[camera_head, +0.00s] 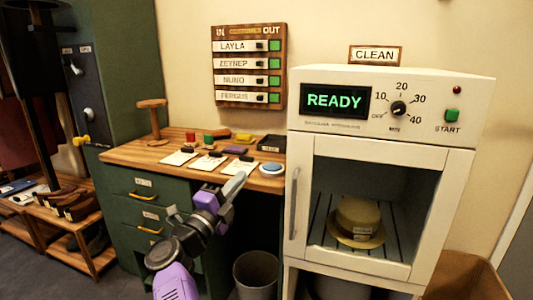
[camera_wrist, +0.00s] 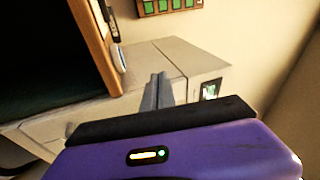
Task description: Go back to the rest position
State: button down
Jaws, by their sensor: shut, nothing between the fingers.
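My gripper (camera_head: 236,184) is raised in front of the wooden table (camera_head: 133,154), left of the white cabinet (camera_head: 300,150), in the head view. Its fingers are together with nothing between them. In the wrist view my gripper (camera_wrist: 158,90) shows its two grey fingers side by side above my purple wrist, pointing toward a pale boxy surface. My arm comes up from the bottom of the head view.
The cabinet's display reads READY; a straw hat (camera_head: 357,222) sits on its rack behind the door frame. The table bears cards, coloured pads and a hat stand (camera_head: 153,118). A bin (camera_head: 256,272) stands below. A shoe rack (camera_head: 85,232) is at left.

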jog(key=s+d+f+n+t+y, duration=0.6)
jog(key=s+d+f+n+y, duration=0.35)
jog(key=s+d+n, duration=0.35)
jog(key=s+d+f+n+g+y, duration=0.1)
jog(key=s+d+f+n+g, duration=0.2)
jog(key=s, duration=0.5)
jog(key=s+d+f+n+y, duration=0.2)
jog(key=s+d+f+n, duration=0.2)
jog(key=s, duration=0.5)
jog(key=s+d+f+n+g+y, duration=0.1)
jog(key=s+d+f+n+g, duration=0.2)
jog(key=s, duration=0.5)
jog(key=s+d+f+g+h, duration=0.1)
jog(key=s+d+g+h, duration=0.1)
jog(key=s, duration=0.9)
jog(key=s+d+g+h, duration=0.1)
jog(key=s+d+g, duration=0.1)
jog(key=s, duration=0.9)
notch_tip(320, 180, up, 17)
jog(key=p, duration=1.7)
jog(key=shift+w+d+r, duration=0.15)
jog(key=shift+d+r, duration=0.05)
jog(key=shift+d, duration=0.1)
